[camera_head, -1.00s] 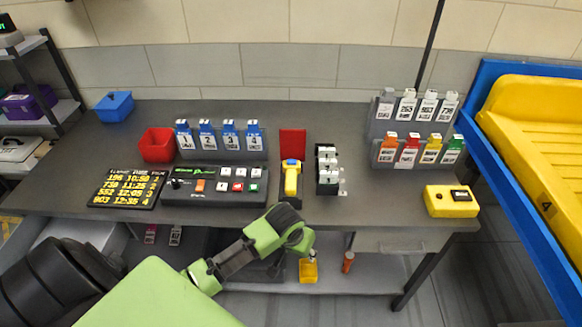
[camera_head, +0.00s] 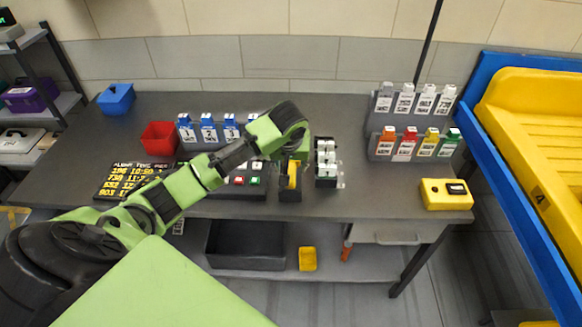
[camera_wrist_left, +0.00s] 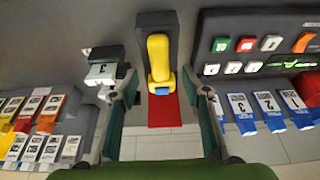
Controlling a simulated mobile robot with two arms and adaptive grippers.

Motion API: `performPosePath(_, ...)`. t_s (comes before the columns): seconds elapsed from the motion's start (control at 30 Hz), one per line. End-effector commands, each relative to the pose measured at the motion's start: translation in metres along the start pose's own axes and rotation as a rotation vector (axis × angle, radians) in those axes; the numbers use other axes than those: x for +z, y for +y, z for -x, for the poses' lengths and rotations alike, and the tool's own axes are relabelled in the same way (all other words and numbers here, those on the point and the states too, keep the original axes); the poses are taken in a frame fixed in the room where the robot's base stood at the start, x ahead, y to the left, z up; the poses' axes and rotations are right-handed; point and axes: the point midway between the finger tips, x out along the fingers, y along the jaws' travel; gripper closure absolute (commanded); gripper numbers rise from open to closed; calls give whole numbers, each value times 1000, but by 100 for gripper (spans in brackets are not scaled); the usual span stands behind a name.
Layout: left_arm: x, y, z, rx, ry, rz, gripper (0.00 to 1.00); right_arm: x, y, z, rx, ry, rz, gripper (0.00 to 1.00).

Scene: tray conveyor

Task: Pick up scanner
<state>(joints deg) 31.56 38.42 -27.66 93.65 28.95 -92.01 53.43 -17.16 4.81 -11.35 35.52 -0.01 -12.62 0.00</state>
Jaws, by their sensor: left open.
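The yellow scanner (camera_head: 292,174) stands in a dark holder (camera_head: 290,194) on the table, partly hidden by my left arm in the head view. In the left wrist view the scanner (camera_wrist_left: 158,58) shows whole, with a blue part at its lower end, in front of a red panel (camera_wrist_left: 165,112). My left gripper (camera_wrist_left: 163,85) is open, with one finger on each side of the scanner in that view. I cannot tell how far above it the fingers are. In the head view the wrist (camera_head: 288,118) hides the fingers. My right gripper is not in view.
A button panel (camera_head: 228,190) stands close on one side of the scanner and a stand with white blocks (camera_head: 326,165) on the other. Blue tags (camera_head: 208,130) and a red bin (camera_head: 158,138) are further left.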

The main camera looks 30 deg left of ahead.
Motion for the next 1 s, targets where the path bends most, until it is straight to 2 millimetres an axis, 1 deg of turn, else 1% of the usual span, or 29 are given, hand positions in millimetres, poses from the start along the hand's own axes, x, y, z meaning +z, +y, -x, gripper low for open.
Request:
performPosePath(0.03, 0, 0, -4, -1, -1, -1, 57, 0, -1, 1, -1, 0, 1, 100)
performPosePath(0.17, 1, 0, -12, -1, -1, -1, 57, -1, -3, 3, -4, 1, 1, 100)
performPosePath(0.27, 2, 0, -21, -2, -3, -1, 57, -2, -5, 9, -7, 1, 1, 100)
performPosePath(0.4, 6, 0, -42, -2, -3, -1, 57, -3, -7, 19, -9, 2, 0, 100)
performPosePath(0.5, 5, 0, -54, -1, -1, 0, 57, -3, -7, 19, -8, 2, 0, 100)
performPosePath(0.63, 5, 0, -62, 0, 1, -1, 57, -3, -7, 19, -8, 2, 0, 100)
performPosePath(0.83, 5, 0, -62, 1, 2, -2, 57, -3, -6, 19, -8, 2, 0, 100)
performPosePath(0.87, 5, 0, -62, 1, 2, -2, 60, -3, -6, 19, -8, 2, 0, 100)
performPosePath(0.9, 5, 0, -62, 1, 2, -2, 70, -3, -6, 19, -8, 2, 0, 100)
performPosePath(0.97, 5, 0, -62, 1, 2, -2, 86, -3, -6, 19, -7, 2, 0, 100)
performPosePath(1.0, 5, 0, -62, 1, 1, -2, 96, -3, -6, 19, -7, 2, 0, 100)
